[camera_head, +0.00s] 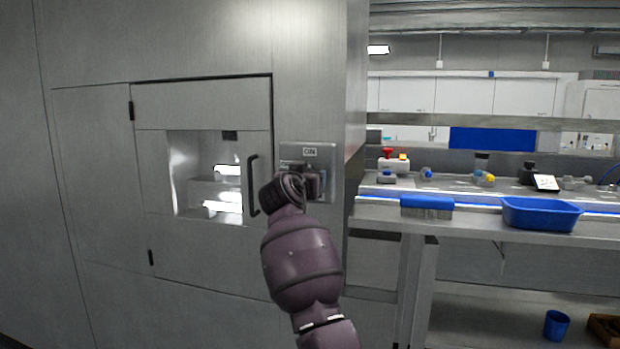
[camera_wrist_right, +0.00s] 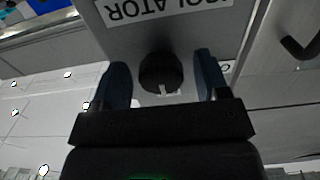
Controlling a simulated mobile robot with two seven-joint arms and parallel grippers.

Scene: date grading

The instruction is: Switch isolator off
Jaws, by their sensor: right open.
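The isolator is a grey plate (camera_head: 326,160) on the steel wall, with an ON label (camera_head: 309,152) at its top. In the right wrist view, its label (camera_wrist_right: 165,8), partly cut off, reads upside down. A round black knob (camera_wrist_right: 160,72) with a white mark sits below that label in the picture. The mark is on the knob side away from the label. My right gripper (camera_head: 316,184) is at the plate and hides the knob in the head view. Its two blue fingers (camera_wrist_right: 161,80) are open, one on each side of the knob, with gaps visible. My left gripper is not in view.
A cabinet door handle (camera_head: 252,185) stands out just left of the isolator. The wall's corner is close on the right. Beyond it, a bench (camera_head: 480,226) holds a blue tray (camera_head: 541,214), a blue-topped brush (camera_head: 427,203) and several small items.

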